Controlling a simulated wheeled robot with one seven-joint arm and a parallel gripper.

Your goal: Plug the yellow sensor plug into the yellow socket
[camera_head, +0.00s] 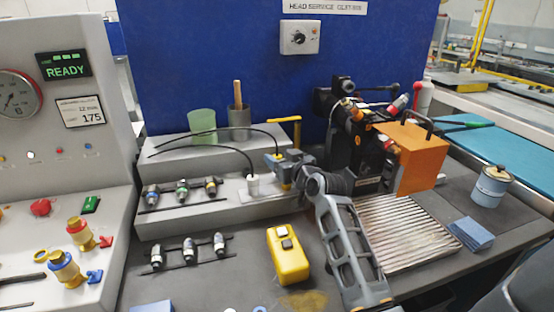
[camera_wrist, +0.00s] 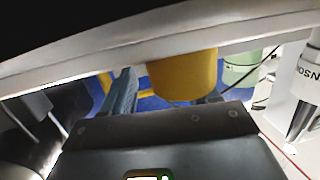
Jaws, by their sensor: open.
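My gripper (camera_head: 279,170) is low over the grey ledge left of the machine head. A yellow part (camera_head: 272,160), which looks like the yellow sensor plug, shows at its jaws, and a black cable runs left from there. In the wrist view a yellow cylinder (camera_wrist: 183,75) stands just beyond my open fingers (camera_wrist: 165,95), seemingly between them; contact is not clear. A yellow-orange ring (camera_head: 345,103) on the black machine head may be the yellow socket, but it is too small to be sure.
A white connector (camera_head: 253,183) with a cable stands close left of my gripper; a white part with lettering (camera_wrist: 305,85) shows at right in the wrist view. A yellow box (camera_head: 288,255) lies in front.

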